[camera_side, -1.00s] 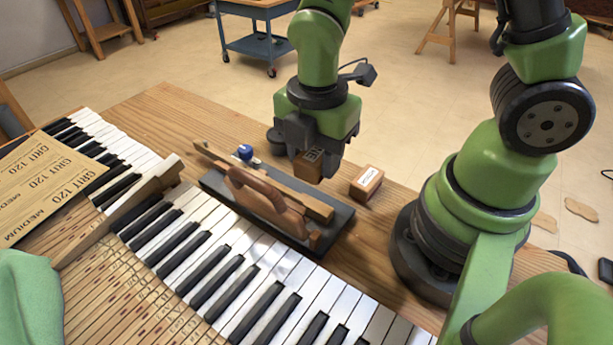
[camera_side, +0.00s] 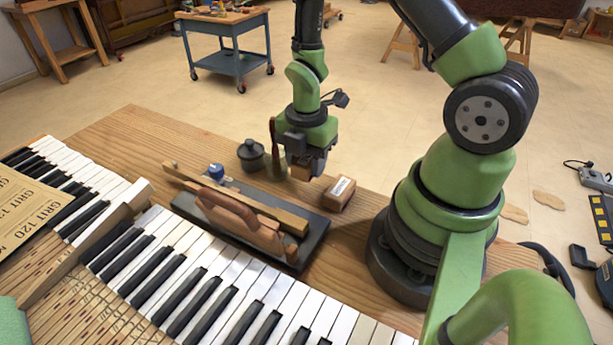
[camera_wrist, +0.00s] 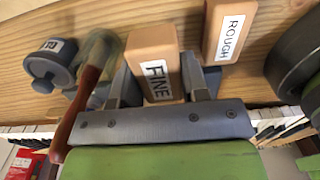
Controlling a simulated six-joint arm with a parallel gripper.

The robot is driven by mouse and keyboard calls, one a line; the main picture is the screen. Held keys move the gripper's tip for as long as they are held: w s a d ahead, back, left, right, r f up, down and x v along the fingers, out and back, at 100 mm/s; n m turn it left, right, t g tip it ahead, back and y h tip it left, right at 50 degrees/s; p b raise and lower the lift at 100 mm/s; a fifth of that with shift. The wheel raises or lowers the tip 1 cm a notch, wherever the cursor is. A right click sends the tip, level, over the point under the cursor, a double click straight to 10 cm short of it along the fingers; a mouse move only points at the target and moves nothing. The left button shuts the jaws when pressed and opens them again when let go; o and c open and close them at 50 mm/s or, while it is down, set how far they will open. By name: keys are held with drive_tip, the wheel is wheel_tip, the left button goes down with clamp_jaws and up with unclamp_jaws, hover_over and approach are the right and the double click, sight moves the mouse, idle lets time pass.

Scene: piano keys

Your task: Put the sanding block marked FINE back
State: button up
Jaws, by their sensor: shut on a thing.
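My gripper (camera_side: 305,165) is shut on the sanding block marked FINE (camera_wrist: 153,62), a tan wooden block with a white label. The block (camera_side: 299,172) hangs below the fingers near the far bench edge in the side view; I cannot tell its exact height over the wood. In the wrist view its label faces the camera between the two fingers (camera_wrist: 162,88). The matching block marked ROUGH (camera_wrist: 229,32) stands on the bench just to the right, apart from the held block; it also shows in the side view (camera_side: 340,194).
A dark tray (camera_side: 312,242) with wooden tools lies in front, beside the piano keys (camera_side: 225,285). A lidded grey pot (camera_side: 251,156) stands left of my gripper. A red-handled brush (camera_wrist: 82,100) is close to the gripper's left side. Bare bench (camera_side: 150,135) lies farther left.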

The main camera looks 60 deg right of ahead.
sight(306, 188)
drive_tip(key=shift+f, duration=2.05)
drive_tip(key=shift+f, duration=0.1)
drive_tip(key=o, duration=1)
drive_tip(key=shift+c, duration=0.2)
